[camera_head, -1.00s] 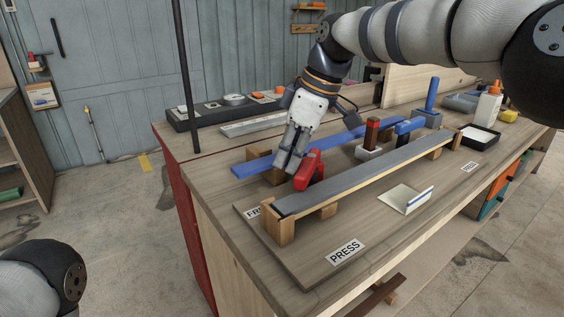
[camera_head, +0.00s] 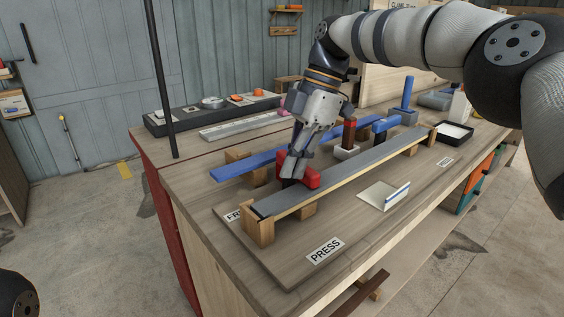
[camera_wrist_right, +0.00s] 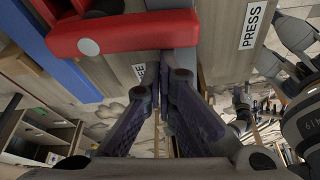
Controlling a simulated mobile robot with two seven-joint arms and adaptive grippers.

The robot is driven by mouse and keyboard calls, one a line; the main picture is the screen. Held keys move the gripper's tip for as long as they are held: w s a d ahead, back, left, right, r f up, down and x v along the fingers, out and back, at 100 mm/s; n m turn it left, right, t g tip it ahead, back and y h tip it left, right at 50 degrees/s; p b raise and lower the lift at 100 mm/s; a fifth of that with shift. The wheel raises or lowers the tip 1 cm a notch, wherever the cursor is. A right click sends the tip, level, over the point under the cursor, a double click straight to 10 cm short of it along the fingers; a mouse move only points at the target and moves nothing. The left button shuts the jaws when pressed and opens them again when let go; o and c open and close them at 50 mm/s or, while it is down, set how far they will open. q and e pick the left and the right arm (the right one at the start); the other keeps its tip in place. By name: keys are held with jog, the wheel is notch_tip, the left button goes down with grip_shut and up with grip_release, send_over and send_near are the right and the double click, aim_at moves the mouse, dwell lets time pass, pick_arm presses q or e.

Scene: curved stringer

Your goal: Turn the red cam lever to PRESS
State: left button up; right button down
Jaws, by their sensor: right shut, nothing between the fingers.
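The red cam lever (camera_head: 311,178) sits between the grey bar (camera_head: 345,174) and the blue bar (camera_head: 250,164) on the workbench. It also shows in the right wrist view as a red arm with a pale round pivot (camera_wrist_right: 125,34). My right gripper (camera_head: 289,178) is shut and empty, with its fingertips down beside the lever; in the wrist view its fingers (camera_wrist_right: 165,62) are close to the lever's edge. I cannot tell whether they touch. The PRESS label (camera_head: 325,250) lies at the front of the board; the other label (camera_head: 235,215) is partly hidden. My left gripper is out of view.
Wooden blocks (camera_head: 258,228) hold the grey bar. A folded pale card (camera_head: 384,195) lies on the clear front area. A red-topped block (camera_head: 348,138), blue clamps (camera_head: 408,100) and a black tray (camera_head: 456,133) stand farther right. A dark post (camera_head: 160,80) rises at the left.

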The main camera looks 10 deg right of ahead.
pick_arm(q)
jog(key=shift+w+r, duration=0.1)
pick_arm(e)
jog(key=shift+d, duration=0.35)
dwell(0.5)
